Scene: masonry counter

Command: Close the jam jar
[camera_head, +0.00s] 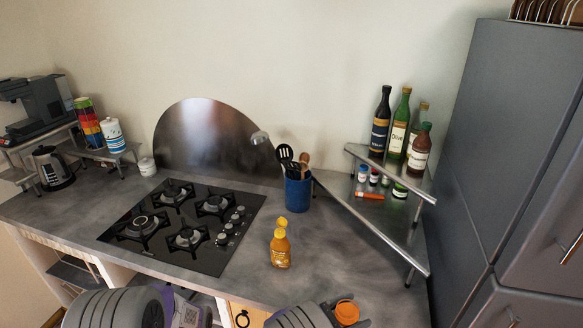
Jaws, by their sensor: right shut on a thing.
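My right gripper (344,318) is at the bottom edge, in front of the counter. It is shut on a small round orange thing (347,310), which could be the jam jar or its lid; I cannot tell which, as its lower part is cut off. An amber bottle (280,252) with a yellow top stands upright on the counter, up and left of this gripper and apart from it. I cannot make out any other jam jar for certain. Part of my left arm shows at the bottom left, but its fingers are out of view.
A black gas hob (222,262) lies left of the amber bottle. A blue utensil pot (298,194) stands behind it. A metal corner shelf (388,224) with bottles and small jars is at the right, beside a tall grey cabinet (480,150). The counter (340,262) between is clear.

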